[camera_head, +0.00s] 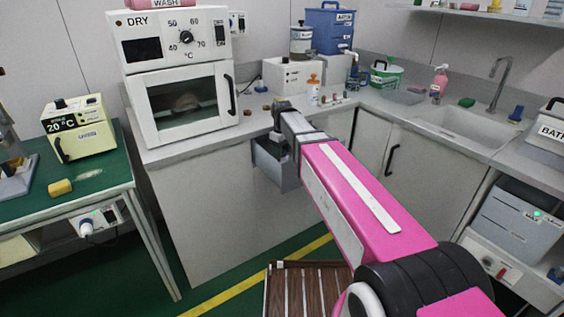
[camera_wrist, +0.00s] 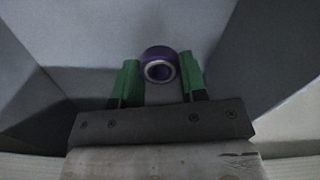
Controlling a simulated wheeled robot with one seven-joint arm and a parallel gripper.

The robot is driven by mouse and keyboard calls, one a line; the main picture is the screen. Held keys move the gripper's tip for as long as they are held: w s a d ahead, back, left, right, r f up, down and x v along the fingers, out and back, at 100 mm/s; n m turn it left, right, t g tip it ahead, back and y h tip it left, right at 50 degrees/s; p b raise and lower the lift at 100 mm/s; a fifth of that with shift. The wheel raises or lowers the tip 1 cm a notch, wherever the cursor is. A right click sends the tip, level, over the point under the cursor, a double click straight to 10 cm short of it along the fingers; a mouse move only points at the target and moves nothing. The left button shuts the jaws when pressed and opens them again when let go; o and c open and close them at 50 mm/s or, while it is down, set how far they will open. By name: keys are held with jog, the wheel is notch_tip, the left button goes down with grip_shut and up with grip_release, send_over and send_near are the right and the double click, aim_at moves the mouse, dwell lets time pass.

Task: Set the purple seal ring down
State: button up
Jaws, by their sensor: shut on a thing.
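The purple seal ring (camera_wrist: 158,51) has a silvery inner rim and sits between the green fingertips of my gripper (camera_wrist: 159,68) in the wrist view. The fingers are shut on its two sides, and its open centre faces the camera. A plain grey surface lies behind it; I cannot tell whether the ring touches it. In the head view my pink arm reaches toward the front of the counter, and its grey wrist (camera_head: 290,135) is near the counter edge. The fingers and the ring cannot be made out there.
Grey walls flank the gripper in the wrist view. The grey counter (camera_head: 205,145) carries a white oven (camera_head: 160,85), a white box (camera_head: 290,76), bottles and small parts near the arm. A green table (camera_head: 105,185) stands left. A sink (camera_head: 455,125) is at right.

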jog(key=shift+f, duration=2.7)
jog(key=o, duration=0.9)
jog(key=shift+f, duration=0.1)
notch_tip(320, 180, up, 12)
jog(key=shift+r, duration=0.15)
